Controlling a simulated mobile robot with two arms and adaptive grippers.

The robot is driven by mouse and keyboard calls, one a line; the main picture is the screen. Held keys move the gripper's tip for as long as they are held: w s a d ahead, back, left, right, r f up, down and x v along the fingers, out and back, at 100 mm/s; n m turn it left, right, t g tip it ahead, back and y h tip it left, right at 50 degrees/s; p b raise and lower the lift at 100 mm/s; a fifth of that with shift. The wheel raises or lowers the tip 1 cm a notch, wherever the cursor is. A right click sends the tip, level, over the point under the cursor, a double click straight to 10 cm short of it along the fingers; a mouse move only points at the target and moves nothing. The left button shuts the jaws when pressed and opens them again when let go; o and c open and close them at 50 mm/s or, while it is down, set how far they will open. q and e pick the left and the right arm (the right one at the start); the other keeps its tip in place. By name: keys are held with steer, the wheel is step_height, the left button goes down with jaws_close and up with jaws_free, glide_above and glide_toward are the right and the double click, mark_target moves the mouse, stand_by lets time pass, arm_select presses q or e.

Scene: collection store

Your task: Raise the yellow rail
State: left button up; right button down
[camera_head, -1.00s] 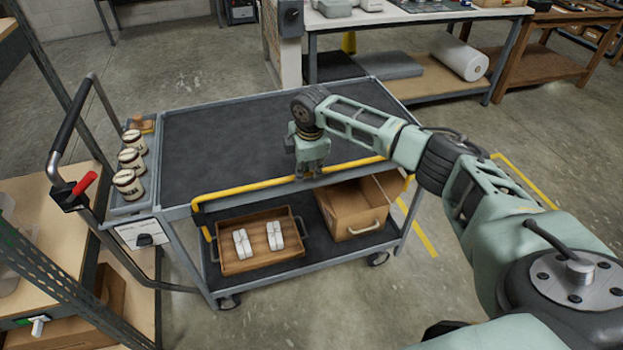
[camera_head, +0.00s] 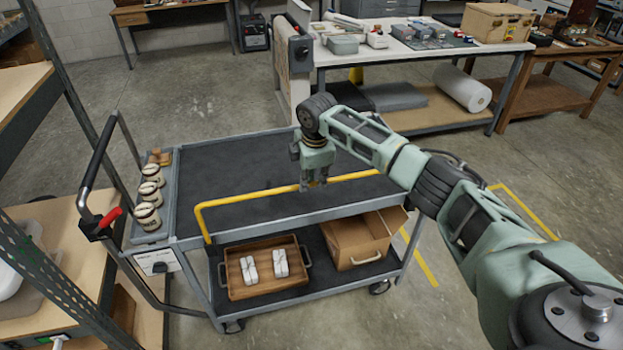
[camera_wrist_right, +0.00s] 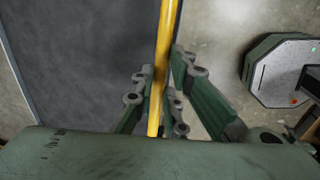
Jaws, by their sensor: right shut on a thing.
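The yellow rail (camera_head: 245,197) runs along the front side of the grey cart (camera_head: 280,223), its bar a little above the top deck's front edge. Its bent left end comes down at the cart's front left. My right gripper (camera_head: 314,186) points down and is shut on the bar near its middle. In the right wrist view the yellow rail (camera_wrist_right: 168,40) passes between the two green fingers of the right gripper (camera_wrist_right: 160,95). The gripper hides a short piece of the bar. My left gripper is not in view.
The cart's top deck (camera_head: 240,165) is bare, with several jars (camera_head: 148,215) in its left side tray. A wooden tray (camera_head: 265,290) and a cardboard box (camera_head: 355,243) sit on the lower shelf. Shelving stands close at left; a workbench (camera_head: 400,55) stands behind.

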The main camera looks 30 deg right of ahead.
steer(key=shift+w+d+r, duration=0.1)
steer(key=shift+w+r, duration=0.1)
steer(key=shift+r, duration=0.2)
steer(key=c, duration=2.1)
jaws_free()
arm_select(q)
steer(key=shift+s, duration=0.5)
arm_select(e)
steer(key=o, duration=0.3)
steer(key=shift+s+f, duration=0.1)
steer(key=shift+s, duration=0.05)
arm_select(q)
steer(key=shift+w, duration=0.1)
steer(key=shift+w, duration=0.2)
arm_select(e)
step_height(320, 180, up, 12)
steer(key=s, duration=0.2)
steer(key=shift+s+a+f, duration=0.15)
steer(key=shift+a, duration=0.2)
